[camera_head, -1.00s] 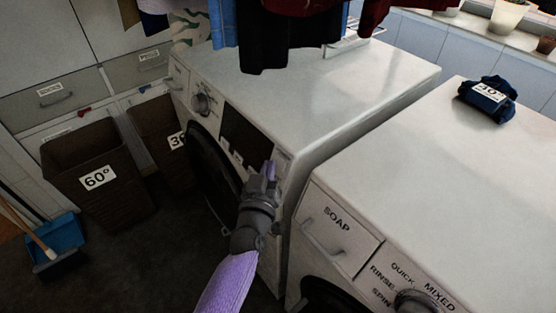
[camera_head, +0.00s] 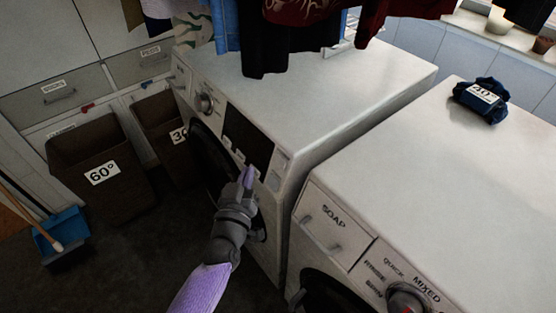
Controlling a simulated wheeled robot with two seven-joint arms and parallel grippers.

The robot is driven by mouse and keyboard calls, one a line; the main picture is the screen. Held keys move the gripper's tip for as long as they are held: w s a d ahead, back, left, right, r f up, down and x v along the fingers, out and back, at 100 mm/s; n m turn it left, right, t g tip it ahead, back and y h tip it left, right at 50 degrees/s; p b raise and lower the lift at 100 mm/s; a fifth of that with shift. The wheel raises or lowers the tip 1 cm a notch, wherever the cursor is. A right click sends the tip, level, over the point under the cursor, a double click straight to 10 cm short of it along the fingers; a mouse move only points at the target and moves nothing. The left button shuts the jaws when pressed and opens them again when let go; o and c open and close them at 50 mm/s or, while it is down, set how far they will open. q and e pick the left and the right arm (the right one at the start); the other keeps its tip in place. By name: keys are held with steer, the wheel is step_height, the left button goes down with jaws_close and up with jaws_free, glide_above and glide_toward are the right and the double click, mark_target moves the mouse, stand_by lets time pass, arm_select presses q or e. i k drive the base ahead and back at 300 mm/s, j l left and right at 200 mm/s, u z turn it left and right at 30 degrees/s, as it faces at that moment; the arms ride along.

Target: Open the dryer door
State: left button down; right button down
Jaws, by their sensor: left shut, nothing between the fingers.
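The dryer appears to be the white machine (camera_head: 310,90) in the middle, with a knob (camera_head: 205,102) and a dark display (camera_head: 247,136) on its front. Its round dark door (camera_head: 208,160) sits below the panel and looks shut. My left gripper (camera_head: 247,177) is shut and empty. It is in front of the machine, below the display, and covers the right part of the door. I cannot tell whether it touches the machine. My right gripper is not in view.
A second white machine (camera_head: 430,170) marked SOAP stands at the right, with a dark blue cloth bundle (camera_head: 481,100) on top. Brown baskets (camera_head: 98,195) and a blue dustpan (camera_head: 60,240) stand at the left. Clothes (camera_head: 265,40) hang above the middle machine.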

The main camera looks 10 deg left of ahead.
mark_target(215, 169)
steer(key=u, duration=1.1)
